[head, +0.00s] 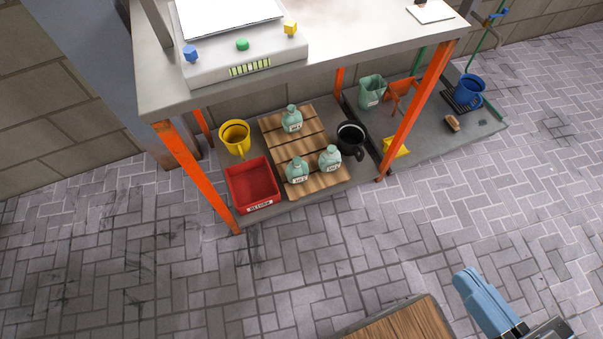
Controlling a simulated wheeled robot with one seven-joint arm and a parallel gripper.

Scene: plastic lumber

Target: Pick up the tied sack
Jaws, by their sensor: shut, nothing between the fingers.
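Three small pale teal, rounded things with pinched necks and white labels stand on a slatted wooden pallet (277,130) under the bench. They look like tied sacks, though they could be jars. One sack (291,121) is at the back, one sack (297,171) at the front left and another sack (330,158) at the front right. The label print is too small to read. My gripper's fingers are not in view.
A grey bench (350,45) on orange legs overhangs the pallet. A red bin (252,184), yellow jug (235,138) and black pot (351,139) flank it. A wooden top (400,325) is at the bottom edge. The paved floor in front is clear.

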